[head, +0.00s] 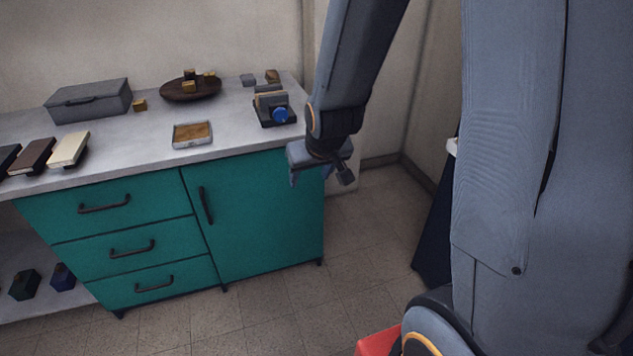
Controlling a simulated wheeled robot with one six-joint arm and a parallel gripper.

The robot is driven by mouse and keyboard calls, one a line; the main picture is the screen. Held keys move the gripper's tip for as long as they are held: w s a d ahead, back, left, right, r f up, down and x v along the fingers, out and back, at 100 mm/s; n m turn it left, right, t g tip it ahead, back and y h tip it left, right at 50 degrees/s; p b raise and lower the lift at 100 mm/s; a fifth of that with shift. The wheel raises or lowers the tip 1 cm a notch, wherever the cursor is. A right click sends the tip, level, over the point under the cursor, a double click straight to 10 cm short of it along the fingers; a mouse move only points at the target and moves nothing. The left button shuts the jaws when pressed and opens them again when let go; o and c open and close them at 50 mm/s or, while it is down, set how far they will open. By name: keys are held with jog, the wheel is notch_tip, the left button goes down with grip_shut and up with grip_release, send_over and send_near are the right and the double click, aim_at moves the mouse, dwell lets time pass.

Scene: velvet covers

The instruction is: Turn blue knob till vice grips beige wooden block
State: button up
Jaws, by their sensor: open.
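The blue knob (280,115) faces the front on a small dark vice (263,111) near the right end of the grey worktop. A beige-brown piece (268,88) shows at the top of the vice; I cannot tell whether it is the wooden block or part of the vice, nor whether the jaws touch it. My gripper (321,178) hangs in front of the cabinet's right edge, lower than the worktop and to the right of the knob. It is open, apart from the vice, and nothing shows between its fingers.
The worktop (228,148) holds a shallow tray (193,134), a brown bowl (190,90) with small blocks, a grey box (89,101) and several books (69,150). Small blocks (272,76) lie behind the vice.

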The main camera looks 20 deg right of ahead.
jog(key=shift+g, duration=0.8)
jog(key=shift+s+r, duration=0.15)
jog(key=shift+s, duration=0.95)
jog(key=shift+s+r, duration=0.15)
jog(key=shift+s, duration=0.95)
jog(key=s+r+g+p, duration=0.3)
jog(key=s+r+g, duration=0.1)
jog(key=s, duration=1)
jog(key=m+t+p, duration=0.2)
jog(key=t, duration=1.5)
send_near(281, 116)
jog(key=w, duration=0.2)
jog(key=w+p, duration=0.1)
jog(key=w, duration=0.6)
jog(key=shift+w+f, duration=0.1)
